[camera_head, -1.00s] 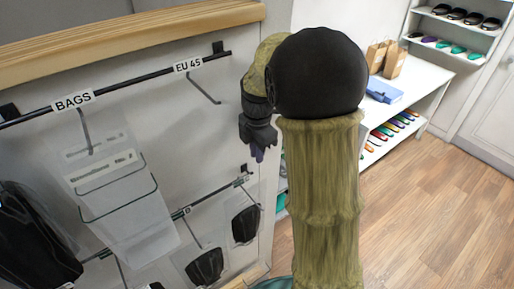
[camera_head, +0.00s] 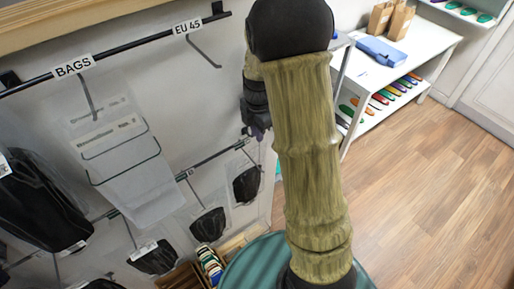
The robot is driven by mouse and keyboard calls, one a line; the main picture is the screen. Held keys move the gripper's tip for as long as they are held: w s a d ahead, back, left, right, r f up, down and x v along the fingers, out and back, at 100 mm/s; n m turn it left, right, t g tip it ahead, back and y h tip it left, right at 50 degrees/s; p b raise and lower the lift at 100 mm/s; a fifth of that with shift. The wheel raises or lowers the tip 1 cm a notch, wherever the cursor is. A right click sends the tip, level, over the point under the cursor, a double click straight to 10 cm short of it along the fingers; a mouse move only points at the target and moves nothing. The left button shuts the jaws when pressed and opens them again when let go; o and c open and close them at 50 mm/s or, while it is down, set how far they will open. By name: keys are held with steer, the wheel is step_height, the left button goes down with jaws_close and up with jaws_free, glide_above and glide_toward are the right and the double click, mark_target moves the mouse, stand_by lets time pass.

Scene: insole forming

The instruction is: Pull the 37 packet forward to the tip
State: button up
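Several clear packets with dark insoles hang on hooks of a lower rail: one at the right (camera_head: 247,184), one in the middle (camera_head: 208,226) and one lower left (camera_head: 154,259). I cannot read a 37 on any of them, so I cannot tell which is the 37 packet. My gripper (camera_head: 258,132) hangs pointing down at the right end of the rack, above and beside the right packet. It is dark with purplish tips, and my arm partly hides it. Its opening cannot be made out, and I see no packet held in it.
An upper rail (camera_head: 130,50) carries signs "BAGS" and "EU 45"; the EU 45 hook is empty. Clear bags (camera_head: 135,175) hang at left, beside a large black packet (camera_head: 40,205). A box of colourful items (camera_head: 210,262) stands below. A white table (camera_head: 415,50) stands behind; open floor lies right.

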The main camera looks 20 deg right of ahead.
mark_target(257, 152)
step_height(257, 152, down, 10)
steer(key=p, duration=0.2)
steer(key=shift+w+p, duration=0.1)
steer(key=shift+p, duration=0.2)
jaws_close()
